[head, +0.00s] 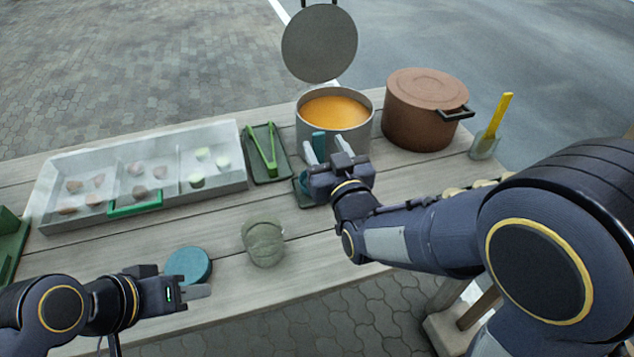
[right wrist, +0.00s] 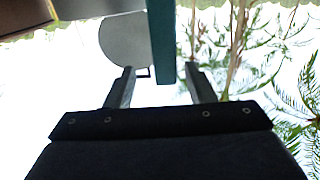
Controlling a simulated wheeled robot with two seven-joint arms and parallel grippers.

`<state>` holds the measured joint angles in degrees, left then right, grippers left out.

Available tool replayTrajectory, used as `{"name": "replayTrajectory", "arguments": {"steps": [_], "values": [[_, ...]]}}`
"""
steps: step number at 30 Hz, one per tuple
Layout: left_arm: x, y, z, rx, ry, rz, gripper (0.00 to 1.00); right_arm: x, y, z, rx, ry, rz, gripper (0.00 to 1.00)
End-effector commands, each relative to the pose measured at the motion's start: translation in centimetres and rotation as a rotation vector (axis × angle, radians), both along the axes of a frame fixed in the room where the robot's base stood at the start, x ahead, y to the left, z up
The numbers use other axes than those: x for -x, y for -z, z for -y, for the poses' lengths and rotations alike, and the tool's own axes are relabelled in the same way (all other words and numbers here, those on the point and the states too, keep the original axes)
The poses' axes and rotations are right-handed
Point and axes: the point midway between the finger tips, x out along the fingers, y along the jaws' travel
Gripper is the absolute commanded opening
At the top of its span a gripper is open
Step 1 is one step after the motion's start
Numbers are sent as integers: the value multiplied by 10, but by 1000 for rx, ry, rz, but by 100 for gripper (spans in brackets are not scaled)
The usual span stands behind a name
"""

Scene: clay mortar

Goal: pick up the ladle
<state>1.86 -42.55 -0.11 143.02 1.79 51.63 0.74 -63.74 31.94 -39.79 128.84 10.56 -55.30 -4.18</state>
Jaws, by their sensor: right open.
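The ladle's teal handle (head: 319,143) stands upright in front of the pot of orange soup (head: 336,111). Its lower end is hidden behind my right gripper, by a small dark teal rest (head: 300,187). My right gripper (head: 326,147) is open with the handle between its fingers. In the right wrist view the teal handle (right wrist: 161,42) runs between the two spread fingers of the right gripper (right wrist: 158,76), with a gap on the left and closer to the right finger. My left gripper (head: 200,291) hangs low at the front left, away from the ladle; its jaw gap is not clear.
A lidded brown pot (head: 425,108) stands right of the soup pot. A clear cup (head: 485,145) holds a yellow utensil. Green tongs (head: 262,150) lie on a dark tray.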

Motion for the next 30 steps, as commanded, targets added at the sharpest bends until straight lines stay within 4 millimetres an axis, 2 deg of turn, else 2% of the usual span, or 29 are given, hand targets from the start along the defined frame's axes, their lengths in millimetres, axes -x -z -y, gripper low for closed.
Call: {"name": "replayTrajectory", "arguments": {"steps": [5,9,17,20,28,30], "values": [[0,-4,0,0,0,0,36,-24,-1,-15,3,0,0,49],[0,-4,0,0,0,0,36,-39,-1,-18,-1,2,-1,49],[0,-4,0,0,0,0,36,-42,0,-20,0,0,-2,49],[0,-4,0,0,0,0,36,-42,0,-20,-1,0,-3,39],[0,-4,0,0,0,0,36,-42,0,-20,-1,0,-3,3],[0,-4,0,0,0,0,36,-42,-1,-20,-2,0,-2,0]]}}
